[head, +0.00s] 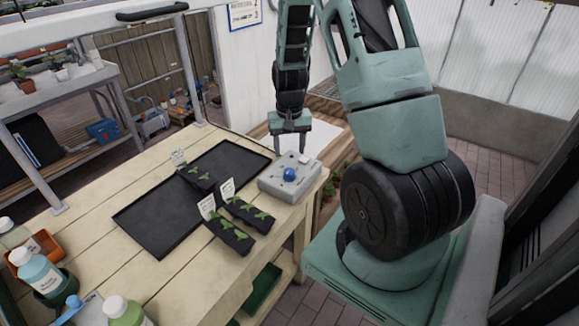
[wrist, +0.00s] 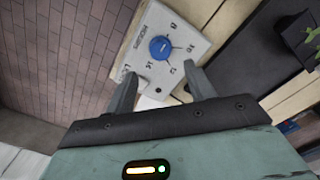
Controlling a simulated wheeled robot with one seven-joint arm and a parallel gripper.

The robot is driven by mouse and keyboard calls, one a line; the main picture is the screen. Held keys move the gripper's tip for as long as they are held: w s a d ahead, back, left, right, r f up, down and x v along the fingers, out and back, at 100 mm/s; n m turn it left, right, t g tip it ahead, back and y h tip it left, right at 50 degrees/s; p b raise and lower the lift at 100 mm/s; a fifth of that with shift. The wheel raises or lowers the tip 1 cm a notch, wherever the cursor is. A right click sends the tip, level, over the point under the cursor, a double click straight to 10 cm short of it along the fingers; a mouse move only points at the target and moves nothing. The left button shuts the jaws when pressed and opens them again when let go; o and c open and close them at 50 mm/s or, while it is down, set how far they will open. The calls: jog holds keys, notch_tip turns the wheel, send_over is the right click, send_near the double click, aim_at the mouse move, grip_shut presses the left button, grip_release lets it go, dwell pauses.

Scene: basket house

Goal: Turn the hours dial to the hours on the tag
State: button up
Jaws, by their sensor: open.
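The hours dial is a round blue knob (head: 290,174) on top of a pale grey box (head: 272,187) at the bench's right edge. In the wrist view the knob (wrist: 161,48) sits beyond my fingertips, ringed by small numbers, with lettering along one edge of the box (wrist: 150,18). I cannot surely read which number the knob points to. My gripper (head: 290,150) is open and empty, pointing down above the box's far side; in the wrist view its fingers (wrist: 160,70) are spread, apart from the knob. White tags (head: 207,207) stand in the seedling packs; their writing is too small to read.
A black tray (head: 150,215) lies left of the box, with seedling packs (head: 228,235) on and beside it. Bottles (head: 40,275) stand at the near left. A blue-framed notice (head: 244,13) hangs on the back wall.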

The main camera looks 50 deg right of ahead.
aim_at(289, 171)
notch_tip(289, 171, down, 8)
jog(key=shift+p, duration=0.4)
jog(key=c, duration=1)
